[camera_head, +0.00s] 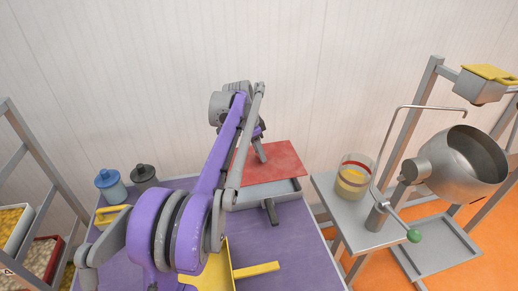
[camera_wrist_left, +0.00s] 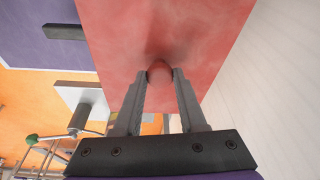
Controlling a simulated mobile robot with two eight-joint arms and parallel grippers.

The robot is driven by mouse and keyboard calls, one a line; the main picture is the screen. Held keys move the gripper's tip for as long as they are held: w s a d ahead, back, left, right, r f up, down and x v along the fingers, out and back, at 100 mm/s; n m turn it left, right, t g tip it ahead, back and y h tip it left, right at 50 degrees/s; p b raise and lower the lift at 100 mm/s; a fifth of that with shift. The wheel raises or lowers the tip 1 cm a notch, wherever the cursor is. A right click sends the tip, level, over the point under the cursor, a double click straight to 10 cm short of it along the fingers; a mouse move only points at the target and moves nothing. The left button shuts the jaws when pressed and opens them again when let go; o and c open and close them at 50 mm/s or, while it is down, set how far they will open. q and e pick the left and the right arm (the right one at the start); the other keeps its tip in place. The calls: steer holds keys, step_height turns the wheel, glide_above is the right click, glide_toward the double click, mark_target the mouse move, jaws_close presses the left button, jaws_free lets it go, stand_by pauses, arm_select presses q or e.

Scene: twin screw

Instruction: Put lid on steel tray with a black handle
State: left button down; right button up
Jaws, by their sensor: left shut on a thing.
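The red rectangular lid (camera_head: 283,162) is over the steel tray (camera_head: 285,196) at the back of the purple table. The tray's near rim and black handle (camera_head: 269,211) show in front of the lid; the rest of the tray is hidden. I cannot tell whether the lid touches the rim. My left gripper (camera_head: 260,152) is above the lid. In the left wrist view its fingers (camera_wrist_left: 160,76) are shut on the round red knob (camera_wrist_left: 159,71) of the lid. The black handle also shows there (camera_wrist_left: 64,32). My right gripper is not in view.
A blue jar (camera_head: 109,185) and a dark jar (camera_head: 144,177) stand at the back left. A yellow dustpan-like thing (camera_head: 216,268) lies at the front. A side stand (camera_head: 345,222) to the right holds a glass bowl (camera_head: 354,180), near a tilted steel pot (camera_head: 462,165).

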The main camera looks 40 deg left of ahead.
mark_target(257, 163)
arm_select(q)
steer(key=shift+f+b, duration=0.35)
steer(key=shift+f, duration=0.4)
step_height(257, 163, down, 2)
steer(key=shift+f+b, duration=0.25)
steer(key=shift+b, duration=0.55)
steer(key=shift+f+b, duration=0.45)
steer(key=shift+f, duration=0.65)
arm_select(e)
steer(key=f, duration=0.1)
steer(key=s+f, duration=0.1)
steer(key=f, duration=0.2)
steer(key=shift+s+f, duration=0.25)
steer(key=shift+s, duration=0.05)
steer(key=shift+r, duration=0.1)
arm_select(q)
steer(key=shift+f, duration=0.45)
jaws_free()
